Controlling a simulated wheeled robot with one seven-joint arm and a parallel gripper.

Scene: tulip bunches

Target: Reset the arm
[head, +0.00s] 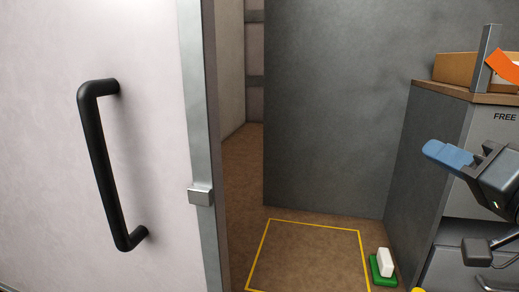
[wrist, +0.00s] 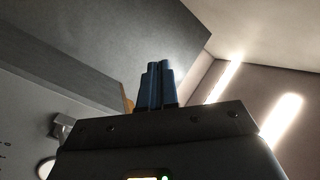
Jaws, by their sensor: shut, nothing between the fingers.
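My gripper (head: 432,150) shows at the right side of the head view, with blue fingers pointing left, in front of the grey cabinet. In the wrist view the two blue fingers (wrist: 157,84) stand side by side, pressed together with nothing between them. My wrist is turned so that its camera looks up toward the ceiling and lights. No tulips can be made out in either view.
A pale door (head: 150,50) with a black handle (head: 103,170) fills the left. A yellow outlined square (head: 310,265) lies on the brown floor. A green and white block (head: 384,266) sits beside it. A cardboard box (head: 455,67) stands on the grey cabinet (head: 425,150).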

